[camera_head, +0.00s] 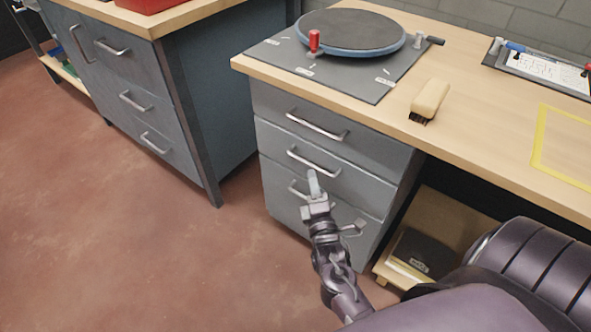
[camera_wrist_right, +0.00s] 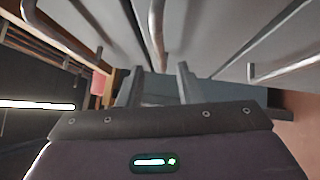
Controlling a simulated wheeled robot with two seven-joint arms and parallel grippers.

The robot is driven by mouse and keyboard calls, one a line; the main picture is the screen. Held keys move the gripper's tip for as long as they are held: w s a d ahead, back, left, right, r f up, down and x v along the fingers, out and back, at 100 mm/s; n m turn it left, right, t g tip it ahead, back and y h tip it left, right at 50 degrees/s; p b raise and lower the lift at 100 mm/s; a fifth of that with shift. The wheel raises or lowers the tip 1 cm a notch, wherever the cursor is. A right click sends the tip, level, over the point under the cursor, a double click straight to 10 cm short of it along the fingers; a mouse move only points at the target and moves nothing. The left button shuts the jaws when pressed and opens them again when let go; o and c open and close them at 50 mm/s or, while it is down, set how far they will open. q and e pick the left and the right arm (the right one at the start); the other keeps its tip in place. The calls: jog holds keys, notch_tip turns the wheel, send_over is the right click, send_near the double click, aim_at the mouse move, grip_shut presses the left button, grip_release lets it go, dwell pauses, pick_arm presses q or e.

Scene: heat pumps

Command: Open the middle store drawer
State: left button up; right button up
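The grey drawer unit under the right bench has three stacked drawers, all looking shut. The middle store drawer (camera_head: 345,182) has a silver bar handle (camera_head: 313,162), with the top drawer's handle (camera_head: 317,127) above it. My right gripper (camera_head: 314,180) is in front of the unit, its tip just below the middle handle in the picture and partly covering the lower drawer. In the right wrist view its two fingers (camera_wrist_right: 158,84) stand apart, with a metal handle bar (camera_wrist_right: 157,35) between or just beyond them; contact cannot be told. My left gripper is not in view.
The bench top (camera_head: 470,120) above carries a turntable (camera_head: 350,33), a brush (camera_head: 430,99) and a clipboard (camera_head: 540,68). A low shelf with a dark box (camera_head: 424,253) is right of the unit. Another drawer cabinet (camera_head: 130,90) stands left. The red floor (camera_head: 150,240) is clear.

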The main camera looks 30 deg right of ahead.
aim_at(309, 163)
jog(key=b+x, duration=0.1)
jog(key=x, duration=0.5)
jog(key=shift+w+d, duration=0.15)
grip_shut()
